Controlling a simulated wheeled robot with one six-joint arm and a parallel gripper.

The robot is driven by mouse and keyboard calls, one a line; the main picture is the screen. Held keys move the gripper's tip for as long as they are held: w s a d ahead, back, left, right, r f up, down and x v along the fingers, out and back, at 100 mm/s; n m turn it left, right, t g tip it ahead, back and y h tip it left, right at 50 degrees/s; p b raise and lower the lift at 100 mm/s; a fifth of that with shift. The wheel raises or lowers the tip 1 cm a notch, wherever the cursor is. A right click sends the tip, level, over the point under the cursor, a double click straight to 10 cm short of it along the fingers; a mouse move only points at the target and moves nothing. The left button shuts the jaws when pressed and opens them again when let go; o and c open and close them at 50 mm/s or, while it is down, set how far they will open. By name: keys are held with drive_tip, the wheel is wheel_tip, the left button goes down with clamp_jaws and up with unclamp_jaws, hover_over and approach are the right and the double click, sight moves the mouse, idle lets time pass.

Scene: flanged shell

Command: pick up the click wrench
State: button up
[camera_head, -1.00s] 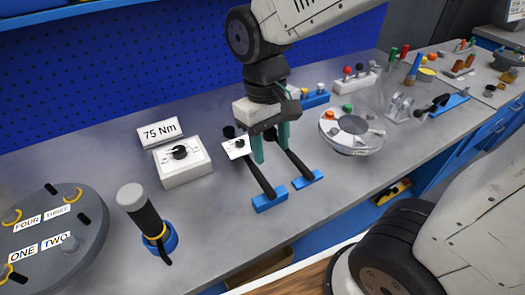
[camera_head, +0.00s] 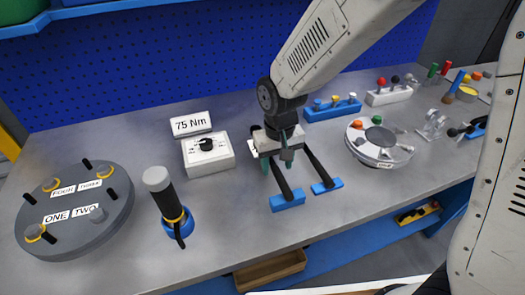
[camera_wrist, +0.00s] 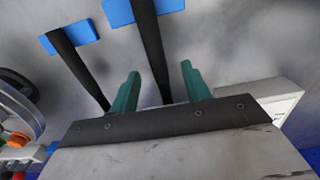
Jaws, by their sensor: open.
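Two long black-handled wrenches lie side by side on the bench, each with its handle on a blue rest. The left wrench (camera_head: 281,183) has a white plate at its head end; the right wrench (camera_head: 319,169) lies a little apart from it. I cannot tell which is the click wrench. My gripper (camera_head: 281,156) is open, pointing down over the head ends and hiding part of them. In the wrist view, the left wrench's handle (camera_wrist: 151,45) runs between my two green fingers (camera_wrist: 160,86), and the right wrench (camera_wrist: 77,65) is outside them. Contact is not visible.
A white dial box (camera_head: 208,155) with a "75 Nm" sign (camera_head: 191,124) stands left of my gripper. A grey-topped black tool (camera_head: 167,203) stands upright in a blue holder. A labelled dark disc (camera_head: 73,208) is far left, a round silver flanged piece (camera_head: 385,157) right.

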sight(277, 171)
drive_tip(key=f, duration=0.3)
drive_tip(key=shift+s+f, duration=0.25)
drive_tip(key=shift+f, duration=0.1)
clamp_jaws()
drive_tip(key=shift+w+r, duration=0.1)
drive_tip(key=shift+r, duration=0.05)
